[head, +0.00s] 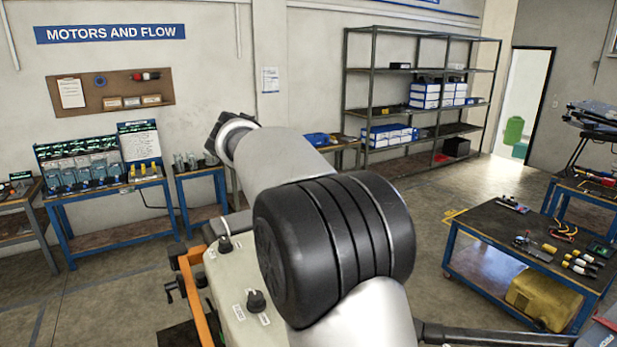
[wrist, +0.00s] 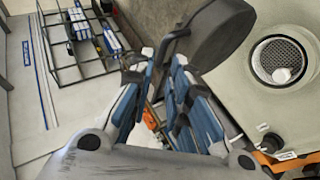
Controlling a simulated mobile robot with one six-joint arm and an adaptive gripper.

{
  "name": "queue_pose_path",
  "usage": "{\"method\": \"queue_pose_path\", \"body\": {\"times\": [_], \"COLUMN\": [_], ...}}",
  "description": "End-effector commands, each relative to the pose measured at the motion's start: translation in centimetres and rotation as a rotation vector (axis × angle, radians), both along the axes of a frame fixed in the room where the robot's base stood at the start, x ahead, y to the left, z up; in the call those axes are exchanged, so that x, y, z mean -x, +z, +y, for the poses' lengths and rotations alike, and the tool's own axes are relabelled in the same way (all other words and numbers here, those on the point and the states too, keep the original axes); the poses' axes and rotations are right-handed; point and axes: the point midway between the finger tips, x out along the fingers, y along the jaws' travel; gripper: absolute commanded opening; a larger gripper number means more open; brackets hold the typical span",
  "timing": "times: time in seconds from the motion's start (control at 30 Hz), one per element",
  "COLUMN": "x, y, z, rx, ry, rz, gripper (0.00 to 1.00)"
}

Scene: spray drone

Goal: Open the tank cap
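In the wrist view the cream tank top (wrist: 250,105) fills the right side. Its round opening (wrist: 283,62) is uncovered and shows a mesh strainer inside. A dark rounded lid-like piece (wrist: 218,35), apparently the tank cap, stands tilted up to the left of the opening. In the head view the tank (head: 217,275) shows partly, with black knobs on top; my arm hides the opening, the cap and my gripper.
An orange frame (head: 192,295) runs along the tank's left side. A blue workbench (head: 490,235) with small tools stands at the right. Benches (head: 110,185) line the left wall and a metal shelf (head: 375,100) stands at the back. The floor (head: 445,190) between shelf and workbench is clear.

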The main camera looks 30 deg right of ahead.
Motion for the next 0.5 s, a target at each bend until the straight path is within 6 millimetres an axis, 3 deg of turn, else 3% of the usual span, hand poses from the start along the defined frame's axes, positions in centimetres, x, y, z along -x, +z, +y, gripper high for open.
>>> {"method": "queue_pose_path", "body": {"times": [0.2,0.5], "x": [1.7,2.7], "y": [2.5,3.8], "z": [3.5,5.2], "rx": [0.000,0.001], "ry": [0.003,0.001], "rz": [-0.002,-0.001], "gripper": [0.17,0.17]}}
